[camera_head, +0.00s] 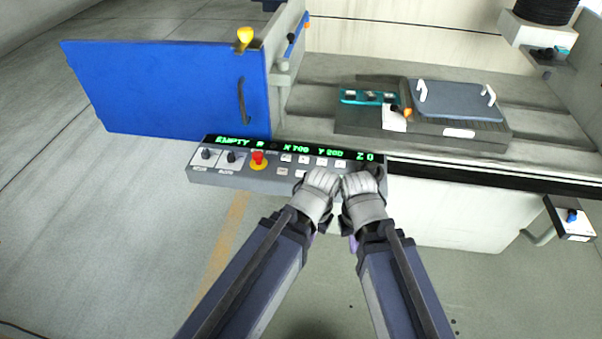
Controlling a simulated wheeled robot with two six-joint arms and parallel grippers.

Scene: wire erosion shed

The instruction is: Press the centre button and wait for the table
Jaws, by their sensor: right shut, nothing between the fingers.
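The control panel (225,174) of the machine runs across the middle of the head view. It has a green readout (296,147) showing "EMPTY", X 700, Y 200 and Z 0, two dark knobs, a red stop button (258,158) on yellow, and several small white buttons (304,159). My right gripper (360,180) is shut and empty at the panel's right end. My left gripper (322,178) is close beside it, over the lower row of buttons; its jaws are not clear. Both hide part of the panel, and I cannot tell whether either touches a button.
A blue door (165,88) with a dark handle stands open at the left. The machine bed behind the panel carries a dark plate (455,100) with white clamps and a teal strip (368,97). A small box with a blue knob (571,216) is at the right. Floor is clear at left.

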